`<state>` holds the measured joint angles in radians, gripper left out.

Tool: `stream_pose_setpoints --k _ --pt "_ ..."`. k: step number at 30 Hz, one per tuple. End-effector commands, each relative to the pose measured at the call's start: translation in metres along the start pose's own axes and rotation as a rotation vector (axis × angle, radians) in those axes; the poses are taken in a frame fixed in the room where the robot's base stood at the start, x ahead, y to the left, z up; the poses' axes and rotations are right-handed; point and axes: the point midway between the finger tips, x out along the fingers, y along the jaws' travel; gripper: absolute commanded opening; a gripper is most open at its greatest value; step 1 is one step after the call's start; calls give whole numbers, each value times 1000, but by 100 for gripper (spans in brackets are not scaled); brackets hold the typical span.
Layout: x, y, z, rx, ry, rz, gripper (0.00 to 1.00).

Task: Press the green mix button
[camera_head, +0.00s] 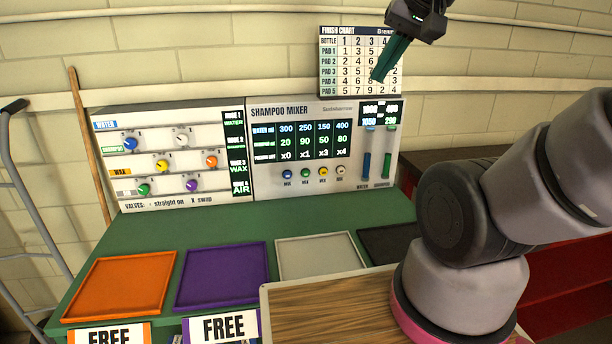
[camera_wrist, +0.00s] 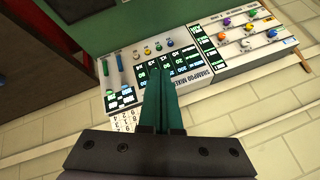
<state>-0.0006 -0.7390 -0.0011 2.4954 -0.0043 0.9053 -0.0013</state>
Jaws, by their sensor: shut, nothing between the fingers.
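The green mix button (camera_head: 305,173) is in the row of small round buttons at the bottom of the shampoo mixer panel (camera_head: 262,181), between a blue button (camera_head: 287,174) and a yellow one (camera_head: 323,172). In the wrist view the mixer panel (camera_wrist: 207,76) appears upside down, with the button row small along its far edge. My gripper (camera_head: 378,80) is high at the upper right, in front of the finish chart, above the panel and apart from the buttons. Its green fingers (camera_wrist: 163,85) are together, with nothing between them.
A valve board (camera_head: 170,199) with coloured knobs stands left of the mixer. The finish chart (camera_head: 345,32) hangs above it. On the green bench lie an orange tray (camera_head: 120,284), a purple tray (camera_head: 222,276), a light grey tray (camera_head: 318,257) and a dark tray (camera_head: 388,243).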

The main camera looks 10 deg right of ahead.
Motion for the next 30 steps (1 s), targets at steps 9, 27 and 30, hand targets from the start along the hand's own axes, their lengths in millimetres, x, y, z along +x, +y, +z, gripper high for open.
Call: stream_pose_setpoints --k 9,27,30 --pt "65 2 -49 -129 27 61 0" --pt "264 8 -110 -521 101 112 0" --pt "300 9 -108 -589 111 105 0"
